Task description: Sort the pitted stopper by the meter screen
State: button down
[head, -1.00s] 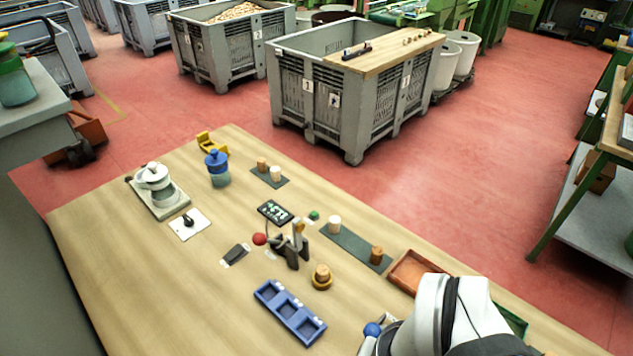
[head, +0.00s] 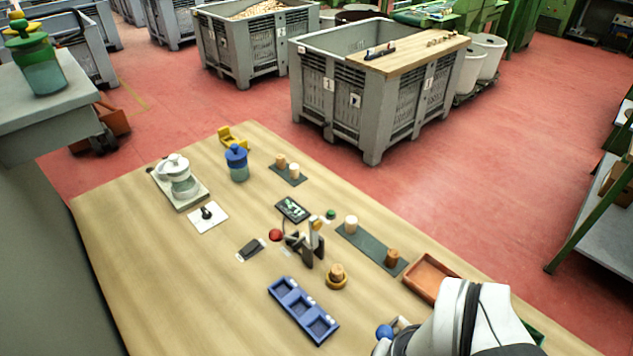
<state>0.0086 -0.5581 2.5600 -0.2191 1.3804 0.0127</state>
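The meter screen (head: 292,209) is a small dark display with pale green characters too small to read. A gauge stand (head: 310,245) with a clamp-like upright is in front of it, beside a red ball (head: 275,235). A brown stopper (head: 337,271) stands in a round yellowish holder (head: 337,283). A pale stopper (head: 351,222) and a brown stopper (head: 392,257) stand at opposite ends of a long dark mat (head: 368,243). Pits cannot be made out on any stopper. My white arm fills the lower right; my gripper's fingers are not visible.
A blue tray (head: 285,290) with three compartments looks empty. An orange-brown tray (head: 431,263) lies beside my arm; a green one (head: 536,334) is mostly hidden. Two more stoppers stand on a small mat (head: 285,179). A blue-lidded jar (head: 237,163) stands farther back. The table's left front is clear.

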jog(key=c, duration=1.5)
grip_release()
jog(key=shift+c, duration=0.2)
jog(key=o, duration=1.1)
jog(key=n+h, duration=0.2)
jog(key=n, duration=2.4)
send_over(337, 269)
notch_tip(337, 269, down, 6)
jog(key=r, duration=0.1)
notch_tip(337, 269, down, 14)
jog(key=shift+f, duration=0.25)
